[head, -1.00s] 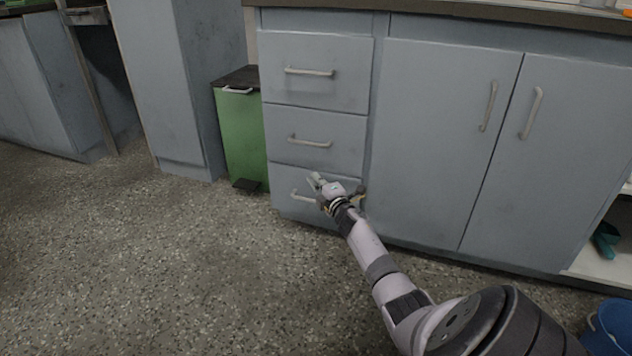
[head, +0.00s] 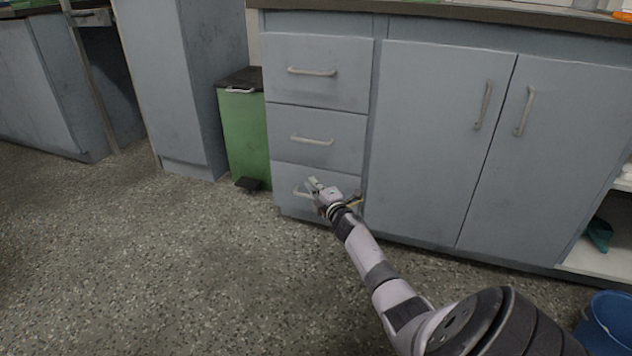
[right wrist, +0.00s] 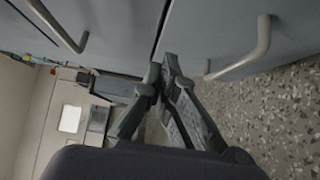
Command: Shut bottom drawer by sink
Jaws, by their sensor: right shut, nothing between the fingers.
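The bottom drawer (head: 285,177) is the lowest of three grey-blue drawers in the cabinet. Its front looks flush or nearly flush with the drawers above; a small gap cannot be ruled out. Its pale bar handle (head: 299,194) is partly hidden by my right gripper (head: 313,184). The gripper is shut and empty, in front of the drawer front; whether it touches is unclear. In the right wrist view the closed fingertips (right wrist: 167,72) are near the seam between two drawer fronts, with the bottom drawer's handle (right wrist: 250,48) to their right. My left gripper is out of view.
The middle drawer (head: 285,120) and top drawer (head: 285,50) look shut. A green pedal bin (head: 246,135) stands left of the drawers. Two cupboard doors (head: 435,140) are at the right, with a blue bucket (head: 610,325) beyond. The speckled floor (head: 180,270) is clear.

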